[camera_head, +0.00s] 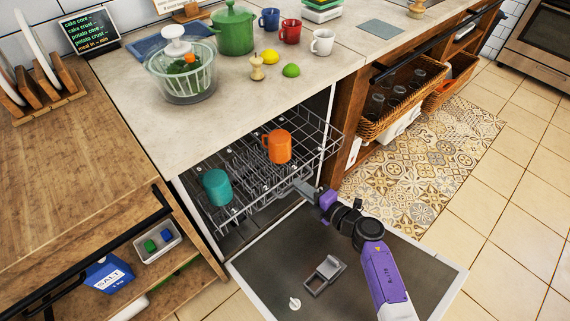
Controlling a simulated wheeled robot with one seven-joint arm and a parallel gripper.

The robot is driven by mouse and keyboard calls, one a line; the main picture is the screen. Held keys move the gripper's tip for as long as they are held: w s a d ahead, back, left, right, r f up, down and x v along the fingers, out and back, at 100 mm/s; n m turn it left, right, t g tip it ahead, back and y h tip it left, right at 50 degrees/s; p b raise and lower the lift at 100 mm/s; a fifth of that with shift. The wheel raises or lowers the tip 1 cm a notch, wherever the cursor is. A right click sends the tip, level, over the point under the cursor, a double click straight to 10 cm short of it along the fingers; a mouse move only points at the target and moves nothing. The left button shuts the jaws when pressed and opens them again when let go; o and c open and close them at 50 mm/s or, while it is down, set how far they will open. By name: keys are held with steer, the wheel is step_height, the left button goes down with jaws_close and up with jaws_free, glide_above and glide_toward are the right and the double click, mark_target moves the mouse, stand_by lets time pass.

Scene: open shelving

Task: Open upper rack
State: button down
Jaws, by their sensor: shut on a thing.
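The dishwasher's upper rack (247,203) is a grey wire rack, partly out past the counter edge, with its back under the counter. A teal mug (216,187) stands in its left part and an orange mug (278,146) in its right part. My gripper (301,187) is at the rack's front edge, right of the middle, and is shut on the rack. The fingertips are small in this view and the exact wire between them cannot be made out.
The dishwasher door (395,262) is folded down under my arm. A wooden cabinet with a black handle bar (105,243) borders on the left. Wicker baskets (402,97) stand in open shelving on the right. The tiled floor (500,225) at right is clear.

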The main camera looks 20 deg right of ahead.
steer(key=f+p+v, duration=0.2)
steer(key=v, duration=0.7)
steer(key=f+p+v, duration=0.2)
steer(key=v, duration=0.8)
steer(key=shift+s+p, duration=0.3)
steer(key=shift+s, duration=0.05)
steer(key=shift+d, duration=0.15)
steer(key=c, duration=1.5)
jaws_free()
steer(key=shift+c, duration=0.2)
steer(key=v, duration=0.7)
steer(key=shift+s, duration=0.35)
steer(key=shift+d, duration=0.15)
